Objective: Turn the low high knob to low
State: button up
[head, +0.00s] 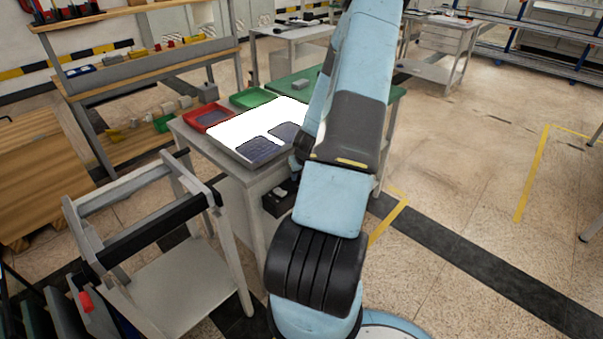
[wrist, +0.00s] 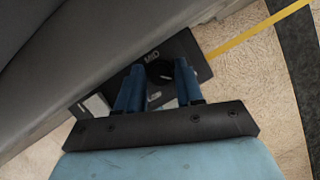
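In the wrist view, the knob (wrist: 159,71) is a dark round shape on a black control panel (wrist: 200,62) fixed at the side of a grey surface. A white "MID" label sits just above the knob. My gripper (wrist: 159,70) has two blue fingers standing apart, one on each side of the knob. I cannot tell whether either finger touches it. In the head view, a black box (head: 277,203) shows at the workbench's side, and my arm hides my gripper.
The workbench (head: 178,126) carries a bright white panel (head: 230,128) with dark sheets, a red tray (head: 207,116) and a green tray (head: 252,97). A grey cart (head: 165,285) stands close at left. Shelves (head: 130,60) stand behind. Open floor lies at right.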

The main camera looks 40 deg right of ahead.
jog(key=c, duration=0.6)
jog(key=shift+d, duration=0.25)
jog(key=shift+a, duration=0.1)
jog(key=n+y, duration=0.1)
jog(key=n, duration=0.2)
jog(key=shift+s, duration=0.1)
jog(key=n+y, duration=0.1)
jog(key=n, duration=0.2)
jog(key=n+y, duration=0.1)
jog(key=n, duration=0.2)
jog(key=shift+d, duration=0.2)
jog(key=shift+n+y, duration=0.3)
